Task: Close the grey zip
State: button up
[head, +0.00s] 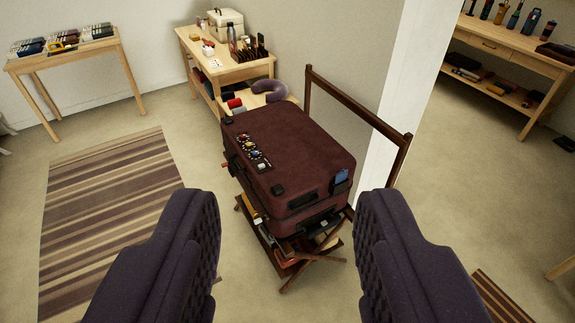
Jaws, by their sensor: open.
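A dark maroon suitcase (300,155) lies flat on a wooden folding luggage rack (281,285), ahead of me and a little below the middle of the view. Its lid is down, with black corner pieces and a row of small badges on top. A dark seam runs around its side below the lid. The grey zip is too small to make out from here. My gripper (287,245) is open and empty, its two dark padded fingers in the foreground, well apart from the suitcase.
A striped rug (110,205) lies on the left. A wooden side table (200,55) with a case, bottle and other items stands behind the suitcase. A white pillar (400,90) rises close on its right. A small table (60,62) and a workbench (520,50) stand farther back. Open floor lies left of the rack.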

aim_at(258, 220)
jog(key=l+u, duration=0.25)
jog(key=l, duration=0.6)
jog(key=l+u, duration=0.25)
jog(key=l, duration=0.6)
jog(key=u, duration=0.3)
